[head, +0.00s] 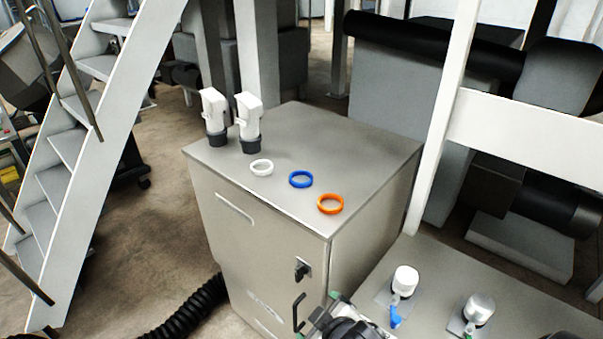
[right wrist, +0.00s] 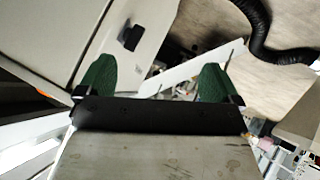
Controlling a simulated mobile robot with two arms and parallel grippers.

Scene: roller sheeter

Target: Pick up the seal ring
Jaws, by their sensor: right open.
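Three seal rings lie flat in a row on top of a grey metal cabinet (head: 350,140) in the head view: a white ring (head: 261,168), a blue ring (head: 300,179) and an orange ring (head: 330,204) nearest the front corner. My right gripper (right wrist: 153,80) is open and empty in the right wrist view, its two green fingers well apart. In the head view, part of my right arm shows at the bottom edge, below the cabinet top and away from the rings. My left gripper is not in view.
Two white fittings with dark collars (head: 249,124) stand on the cabinet behind the rings. A lower metal surface with white-capped valves (head: 405,280) is at right. A white post (head: 447,120) rises beside the cabinet; stairs (head: 95,150) and a black hose (head: 190,312) are left.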

